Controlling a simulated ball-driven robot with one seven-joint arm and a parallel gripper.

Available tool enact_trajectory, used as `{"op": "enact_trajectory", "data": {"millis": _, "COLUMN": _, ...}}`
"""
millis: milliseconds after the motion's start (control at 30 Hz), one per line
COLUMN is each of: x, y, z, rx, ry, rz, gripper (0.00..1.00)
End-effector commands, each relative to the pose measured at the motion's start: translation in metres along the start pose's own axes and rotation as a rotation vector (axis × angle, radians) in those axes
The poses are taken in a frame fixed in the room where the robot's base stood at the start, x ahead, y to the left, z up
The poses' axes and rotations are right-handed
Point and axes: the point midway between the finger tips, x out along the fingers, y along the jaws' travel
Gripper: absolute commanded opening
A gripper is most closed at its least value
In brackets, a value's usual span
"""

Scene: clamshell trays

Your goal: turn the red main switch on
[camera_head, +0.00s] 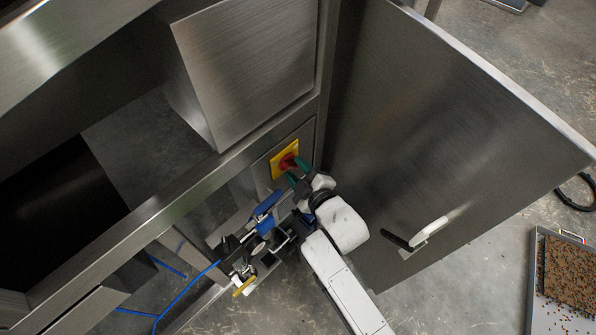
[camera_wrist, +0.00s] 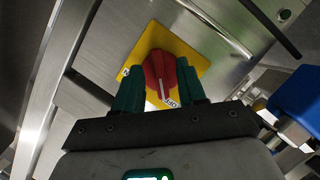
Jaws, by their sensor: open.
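The red main switch (camera_wrist: 158,72) is a rotary knob on a square yellow plate (camera_wrist: 192,48), on the steel cabinet's panel. It also shows in the head view (camera_head: 287,161), partly behind my gripper. A white line on the knob points toward the lower edge of the wrist view. White labels at the plate's edges are partly covered. My gripper (camera_wrist: 158,82) is open, its two green fingers on either side of the knob. I cannot tell whether they touch it. In the head view my gripper (camera_head: 296,172) is right at the switch.
A blue part (camera_head: 266,206) and blue cable (camera_head: 185,292) are left of my gripper. A tray (camera_head: 562,312) of brown pellets lies at the lower right.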

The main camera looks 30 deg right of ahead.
Motion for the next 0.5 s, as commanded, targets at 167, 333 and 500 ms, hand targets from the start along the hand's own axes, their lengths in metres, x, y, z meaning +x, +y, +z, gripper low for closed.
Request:
{"op": "enact_trajectory", "data": {"millis": 167, "x": 0.0002, "y": 0.0004, "z": -0.0002, "rx": 0.0, "ry": 0.0, "rz": 0.0, "gripper": 0.4}}
{"op": "enact_trajectory", "data": {"millis": 333, "x": 0.0, "y": 0.0005, "z": -0.0002, "rx": 0.0, "ry": 0.0, "rz": 0.001, "gripper": 0.28}}
{"op": "enact_trajectory", "data": {"millis": 500, "x": 0.0, "y": 0.0005, "z": -0.0003, "rx": 0.0, "ry": 0.0, "rz": 0.001, "gripper": 0.12}}
